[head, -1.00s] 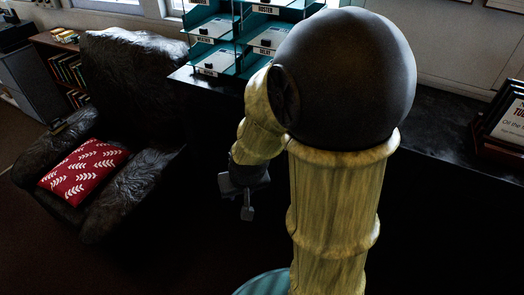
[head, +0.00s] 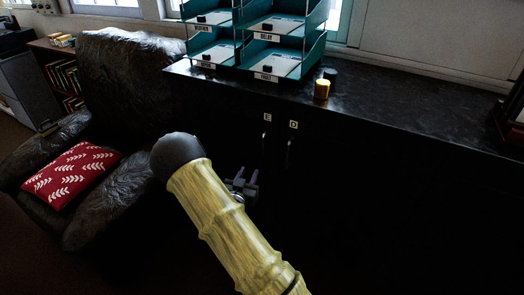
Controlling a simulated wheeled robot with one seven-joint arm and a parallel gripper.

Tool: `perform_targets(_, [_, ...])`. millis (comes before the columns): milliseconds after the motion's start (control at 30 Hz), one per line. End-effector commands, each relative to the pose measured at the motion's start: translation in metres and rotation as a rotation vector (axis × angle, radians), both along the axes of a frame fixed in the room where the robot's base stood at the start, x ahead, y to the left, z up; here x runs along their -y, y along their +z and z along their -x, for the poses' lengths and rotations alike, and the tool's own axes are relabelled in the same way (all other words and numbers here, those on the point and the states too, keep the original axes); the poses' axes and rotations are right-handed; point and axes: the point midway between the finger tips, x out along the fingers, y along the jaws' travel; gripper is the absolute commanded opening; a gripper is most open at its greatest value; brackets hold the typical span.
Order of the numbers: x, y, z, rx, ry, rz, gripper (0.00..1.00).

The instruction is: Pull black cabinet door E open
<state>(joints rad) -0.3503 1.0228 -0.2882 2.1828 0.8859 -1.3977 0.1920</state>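Black cabinet door E (head: 250,135) carries a small pale label "E" (head: 267,117) and a thin upright handle (head: 263,146) below it. It looks closed, though the dark front hides its edges. My gripper (head: 247,175) is below and left of that handle in the picture, its two fingers apart and pointing up in the picture, nothing seen between them. I see no contact with the handle. My yellow arm hides the lower left part of the cabinet front.
Door D with label "D" (head: 293,125) and its own handle (head: 289,153) is just right. A black armchair (head: 130,85) with a red cushion (head: 70,175) stands left.

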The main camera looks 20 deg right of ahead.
Motion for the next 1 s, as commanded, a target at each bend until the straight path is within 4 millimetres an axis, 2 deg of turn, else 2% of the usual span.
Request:
perform_targets(467, [0.005, 0.002, -0.005, 0.008, -0.002, 0.008, 0.32])
perform_targets(667, [0.022, 0.002, -0.024, 0.008, -0.003, 0.009, 0.32])
perform_targets(1000, [0.061, 0.002, -0.070, 0.009, -0.002, 0.008, 0.32])
